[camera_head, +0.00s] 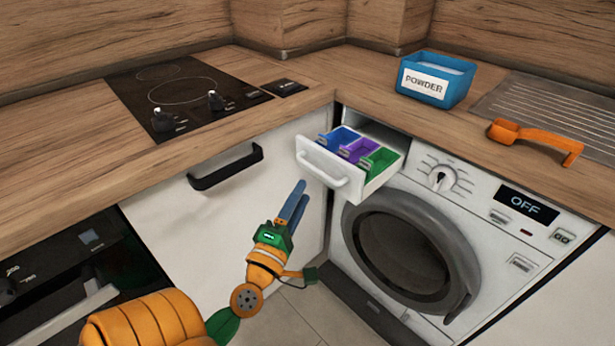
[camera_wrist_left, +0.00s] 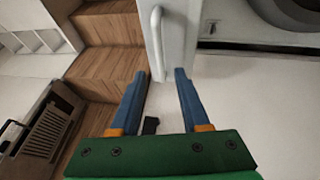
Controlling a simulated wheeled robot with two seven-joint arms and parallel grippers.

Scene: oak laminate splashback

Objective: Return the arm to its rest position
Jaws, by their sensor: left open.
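My left arm comes in from the lower left in the head view. Its gripper (camera_head: 298,190) is in front of the white cupboard door, below and left of the detergent drawer. Its two blue fingers point up towards the drawer. The left wrist view also shows the gripper (camera_wrist_left: 160,74), with its fingers apart and nothing between them. A white handle (camera_wrist_left: 157,45) on a white panel lies beyond the fingertips there, apart from them. My right arm and gripper are not in view.
The detergent drawer (camera_head: 318,165) stands pulled out of the washing machine (camera_head: 480,215), with blue, purple and green compartments. A blue powder box (camera_head: 430,88) and an orange scoop (camera_head: 535,137) rest on the counter. A black handle (camera_head: 225,168) sticks out from the cupboard door.

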